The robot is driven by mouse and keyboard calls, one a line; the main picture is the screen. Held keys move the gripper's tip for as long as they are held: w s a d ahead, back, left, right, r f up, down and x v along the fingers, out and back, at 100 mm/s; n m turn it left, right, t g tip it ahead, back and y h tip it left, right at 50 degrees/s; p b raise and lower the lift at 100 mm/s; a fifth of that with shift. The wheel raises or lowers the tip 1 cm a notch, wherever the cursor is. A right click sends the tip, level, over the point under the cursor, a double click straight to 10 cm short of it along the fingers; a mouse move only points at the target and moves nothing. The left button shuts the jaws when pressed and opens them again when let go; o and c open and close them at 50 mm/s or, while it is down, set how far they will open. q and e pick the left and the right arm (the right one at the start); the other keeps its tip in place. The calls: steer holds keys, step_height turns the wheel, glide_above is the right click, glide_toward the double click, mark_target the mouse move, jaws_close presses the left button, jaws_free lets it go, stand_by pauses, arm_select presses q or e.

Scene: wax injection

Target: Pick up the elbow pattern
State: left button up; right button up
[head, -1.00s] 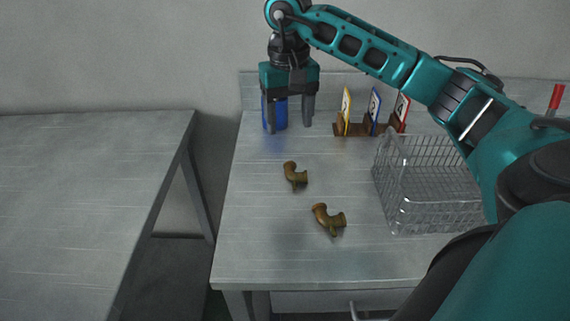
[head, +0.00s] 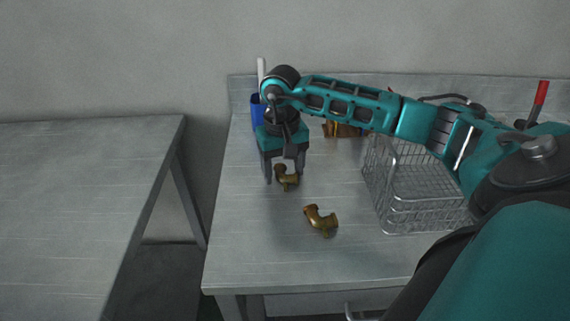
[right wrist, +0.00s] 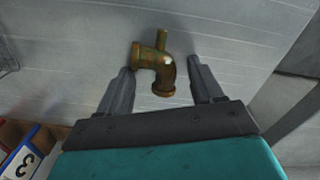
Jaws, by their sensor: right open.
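Two brownish elbow patterns lie on the metal table. The farther elbow pattern (head: 287,178) is directly at my right gripper (head: 284,178); it also shows in the right wrist view (right wrist: 155,63). The nearer elbow pattern (head: 321,220) lies toward the table's front, apart from the gripper. My right gripper is open and points down, with the farther elbow between its two fingers in the head view. In the right wrist view (right wrist: 163,85) the fingers are on either side of the elbow, with gaps on both sides. My left gripper is not in view.
A wire basket (head: 418,213) stands right of the elbows. A blue cup (head: 257,110) with a white stick stands at the back left, and a brown rack (head: 340,130) is partly hidden by my arm. Another metal table (head: 80,210) is at left, across a gap.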

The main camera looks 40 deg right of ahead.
steer(key=c, duration=0.9)
